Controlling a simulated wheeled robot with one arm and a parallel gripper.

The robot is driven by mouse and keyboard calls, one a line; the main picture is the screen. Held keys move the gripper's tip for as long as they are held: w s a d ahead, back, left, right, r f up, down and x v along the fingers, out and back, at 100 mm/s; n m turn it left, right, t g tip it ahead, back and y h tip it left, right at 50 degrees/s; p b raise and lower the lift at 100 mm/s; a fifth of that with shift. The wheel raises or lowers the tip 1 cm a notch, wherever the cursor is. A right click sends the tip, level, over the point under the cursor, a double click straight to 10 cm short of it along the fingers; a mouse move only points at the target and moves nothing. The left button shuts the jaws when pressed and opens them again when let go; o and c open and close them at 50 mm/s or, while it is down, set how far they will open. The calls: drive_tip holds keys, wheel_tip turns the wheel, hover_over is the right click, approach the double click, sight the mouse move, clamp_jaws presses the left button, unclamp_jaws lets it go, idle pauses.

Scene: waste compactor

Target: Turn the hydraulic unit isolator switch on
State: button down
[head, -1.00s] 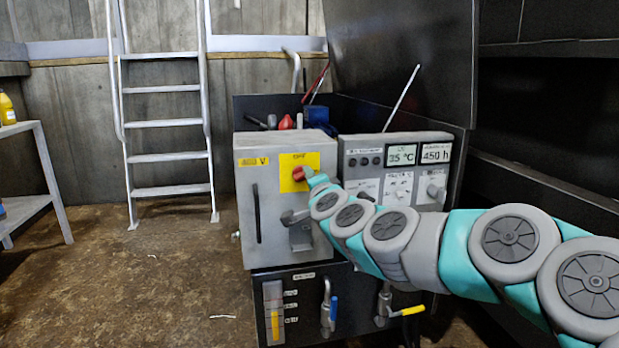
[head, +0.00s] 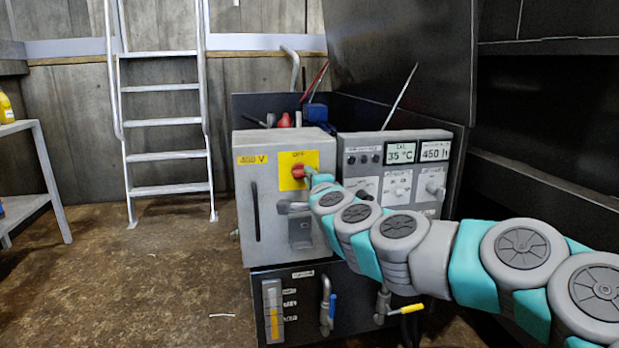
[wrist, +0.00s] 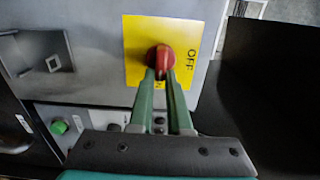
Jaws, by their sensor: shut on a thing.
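The isolator switch is a red rotary handle (head: 299,171) on a yellow plate (head: 312,160), on the front of a grey 400 V box (head: 270,225). In the wrist view the red handle (wrist: 160,57) sits at the middle of the yellow plate (wrist: 135,35). The word OFF is on the plate's right there and at its top in the head view. My gripper (wrist: 161,80) is shut on the handle's near end, one green finger on each side. The fingers hide the plate's lower lettering. In the head view my gripper (head: 311,178) reaches the handle from the right.
A grey control panel (head: 398,150) with 35 °C and 450 h displays stands right of the box, behind my arm. Below are valves with blue (head: 333,307) and yellow (head: 412,309) handles. A ladder (head: 165,157) stands left. The floor at left is mostly clear.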

drive_tip(key=shift+f, duration=0.1)
drive_tip(key=c, duration=0.9)
unclamp_jaws()
drive_tip(key=shift+o, duration=0.2)
drive_tip(key=v, duration=0.7)
drive_tip(key=shift+s, duration=0.4)
drive_tip(key=shift+d, duration=0.1)
